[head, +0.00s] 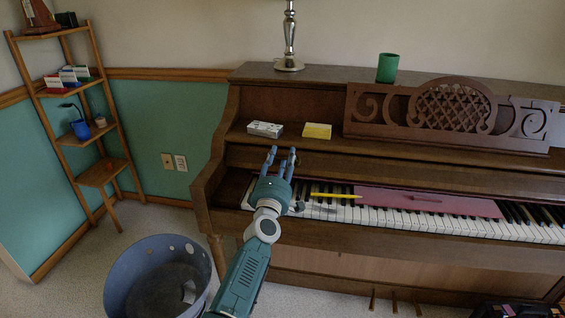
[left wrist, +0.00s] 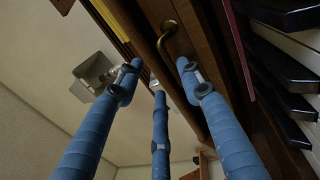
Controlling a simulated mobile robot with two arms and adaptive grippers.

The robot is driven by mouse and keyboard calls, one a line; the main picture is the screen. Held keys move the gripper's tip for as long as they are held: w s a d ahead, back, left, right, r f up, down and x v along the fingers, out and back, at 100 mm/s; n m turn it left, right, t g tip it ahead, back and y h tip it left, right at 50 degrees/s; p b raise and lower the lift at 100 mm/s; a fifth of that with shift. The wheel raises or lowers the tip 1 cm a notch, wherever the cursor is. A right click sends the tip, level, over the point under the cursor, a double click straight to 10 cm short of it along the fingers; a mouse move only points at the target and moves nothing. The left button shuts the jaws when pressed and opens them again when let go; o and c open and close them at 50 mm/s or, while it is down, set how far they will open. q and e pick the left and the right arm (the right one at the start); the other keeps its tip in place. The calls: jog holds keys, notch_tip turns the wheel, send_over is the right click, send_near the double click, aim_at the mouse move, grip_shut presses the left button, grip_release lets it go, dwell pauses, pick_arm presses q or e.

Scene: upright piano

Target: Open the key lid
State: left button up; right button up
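The upright piano (head: 225,165) stands against the wall, its white and black keys (head: 385,218) showing. The key lid (head: 330,165) appears to be the brown wooden strip just above and behind the keys. In the left wrist view a curved brass handle (left wrist: 168,38) sticks out from brown wood. My left gripper (head: 281,160) is over the left end of the keys, fingers pointing at the strip. In the left wrist view its three blue fingers (left wrist: 160,85) are spread apart, with the handle beyond and between them. I cannot tell whether they touch it. My right gripper is not in view.
A white box (head: 265,129) and yellow notepad (head: 317,131) rest on the ledge. A green cup (head: 387,68) and lamp (head: 289,40) stand on top. A blue bin (head: 125,285) is at lower left.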

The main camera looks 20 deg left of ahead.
pick_arm(q)
jog(key=shift+r, duration=0.2)
jog(key=shift+s+d+f, duration=0.1)
jog(key=shift+s+f, duration=0.05)
jog(key=shift+s, duration=0.05)
jog(key=shift+v, duration=3.55)
jog(key=shift+f, duration=0.1)
